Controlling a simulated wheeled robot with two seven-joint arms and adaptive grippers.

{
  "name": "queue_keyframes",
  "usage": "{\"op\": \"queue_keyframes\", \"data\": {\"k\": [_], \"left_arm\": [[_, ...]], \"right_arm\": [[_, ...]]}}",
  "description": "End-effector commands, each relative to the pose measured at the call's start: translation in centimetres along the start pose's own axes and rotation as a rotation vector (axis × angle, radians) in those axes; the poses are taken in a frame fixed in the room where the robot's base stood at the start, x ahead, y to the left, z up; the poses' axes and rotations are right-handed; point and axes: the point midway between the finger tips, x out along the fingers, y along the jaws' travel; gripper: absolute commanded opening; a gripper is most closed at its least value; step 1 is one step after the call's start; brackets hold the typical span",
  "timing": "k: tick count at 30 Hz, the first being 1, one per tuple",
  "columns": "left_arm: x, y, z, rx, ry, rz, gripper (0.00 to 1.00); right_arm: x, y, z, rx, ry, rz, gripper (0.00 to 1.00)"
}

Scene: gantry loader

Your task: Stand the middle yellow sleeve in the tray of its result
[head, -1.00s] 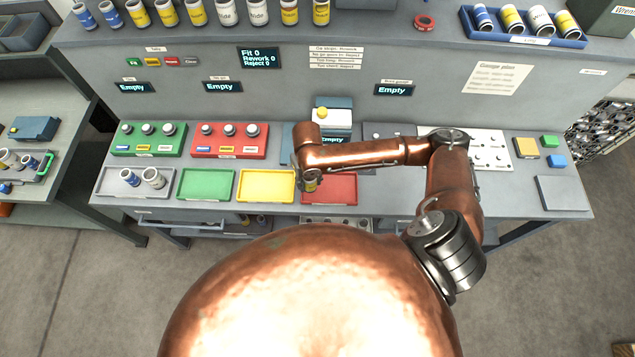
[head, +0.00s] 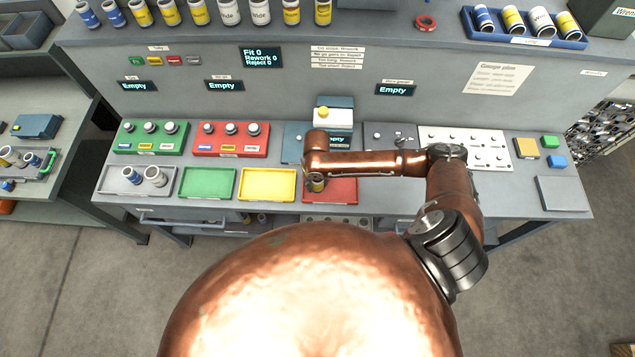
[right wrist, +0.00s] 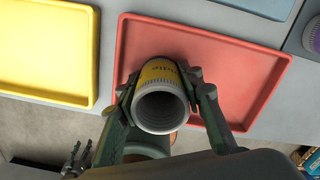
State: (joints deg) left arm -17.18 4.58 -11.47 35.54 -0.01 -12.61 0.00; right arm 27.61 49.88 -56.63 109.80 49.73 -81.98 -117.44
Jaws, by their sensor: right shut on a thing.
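The yellow sleeve (right wrist: 162,98) is between the fingers of my right gripper (right wrist: 165,100) in the right wrist view, its open end facing the camera. In the head view the sleeve (head: 316,185) is mostly hidden under my right arm. My right gripper (head: 314,178) is shut on it at the left part of the red tray (head: 340,199). The red tray (right wrist: 235,115) lies behind the sleeve in the wrist view and looks empty. I cannot tell whether the sleeve touches its floor. The yellow tray (head: 267,197) and green tray (head: 207,197) are empty.
Green (head: 123,142) and red (head: 205,142) gauge blocks stand behind the trays. A device with a yellow button (head: 322,111) stands behind my right arm. A sign reads "Fit 0, Rework 0, Reject 0".

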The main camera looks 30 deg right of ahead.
Motion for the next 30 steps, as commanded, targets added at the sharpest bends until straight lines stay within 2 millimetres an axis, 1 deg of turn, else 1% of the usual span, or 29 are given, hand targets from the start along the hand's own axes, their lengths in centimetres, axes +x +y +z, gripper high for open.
{"op": "queue_keyframes", "data": {"k": [2, 3, 6, 14, 17, 20, 30], "left_arm": [[0.1, 0.0, 0.0, 0.000, 0.000, 0.000, 0.44], [0.1, 0.0, 0.0, 0.000, 0.000, 0.000, 0.44], [0.0, 0.0, 0.0, 0.000, 0.000, 0.000, 0.44], [0.0, 0.0, 0.0, 0.000, 0.000, 0.000, 0.44], [0.0, 0.0, 0.0, 0.000, 0.000, 0.000, 0.44], [0.1, 0.0, 0.0, 0.000, 0.000, 0.000, 0.44], [0.5, 0.0, 0.1, 0.000, -0.001, 0.000, 0.44]], "right_arm": [[0.2, 0.0, 0.1, 0.000, -0.001, 0.000, 0.00], [0.3, 0.0, 0.0, 0.000, 0.000, -0.001, 0.35], [0.2, 0.0, 0.0, 0.000, 0.000, 0.000, 0.42], [0.2, 0.0, 0.0, 0.000, 0.000, 0.000, 0.42], [-0.4, 0.0, 0.1, 0.000, -0.002, 0.000, 0.42], [-1.6, 0.0, 0.1, 0.001, -0.003, 0.000, 0.42], [-8.7, 0.0, 0.1, -0.001, -0.004, -0.001, 0.42]]}}
